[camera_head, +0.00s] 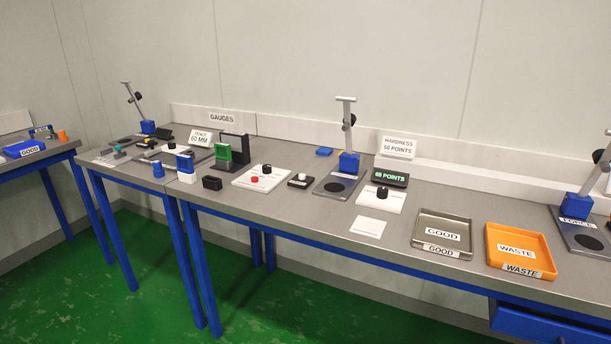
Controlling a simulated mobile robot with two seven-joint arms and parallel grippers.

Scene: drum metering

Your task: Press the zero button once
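No button in the head view has a label I can read as zero. A white plate (247,183) left of centre bears a red button (255,180) and a black knob (266,169). Right of it is a small dark box (293,184) with a black knob (300,177). Another white plate (370,202) with a black knob (382,192) sits in front of a display (391,177) reading about 65 POINTS in green. Neither of my grippers is in view.
A blue-based stand (349,162) rises behind the plates. A grey GOOD tray (442,234) and an orange WASTE tray (519,251) lie at right. Another stand (577,205) is at the right edge. The green floor before the long bench (320,222) is clear.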

